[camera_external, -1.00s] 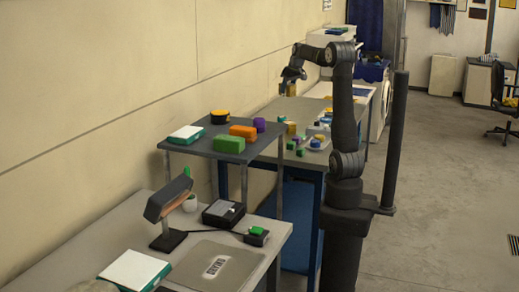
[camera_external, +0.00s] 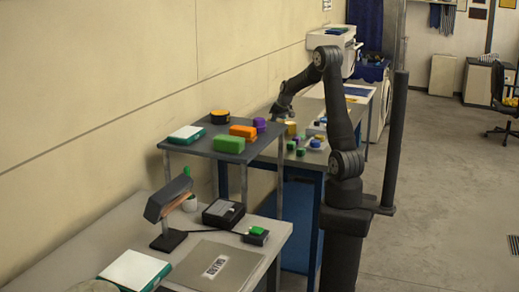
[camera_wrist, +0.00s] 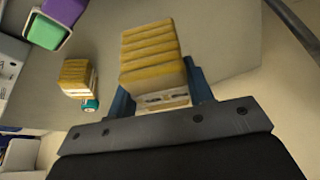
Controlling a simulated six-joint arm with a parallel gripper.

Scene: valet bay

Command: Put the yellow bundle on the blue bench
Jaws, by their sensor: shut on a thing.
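My gripper (camera_wrist: 160,92), with blue fingers, is shut on a yellow ridged bundle (camera_wrist: 152,48) with a pale band in the wrist view. In the external view my gripper (camera_external: 281,112) is low over the far left part of the grey-topped bench with blue sides (camera_external: 302,208). The held bundle is not clear there, and I cannot tell whether it touches the top. A second, similar yellow bundle (camera_wrist: 76,77) lies to the left in the wrist view; a yellow thing (camera_external: 291,127) shows on the bench in the external view.
A raised grey shelf with green (camera_external: 229,144) and orange (camera_external: 243,131) blocks stands in front of the bench.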

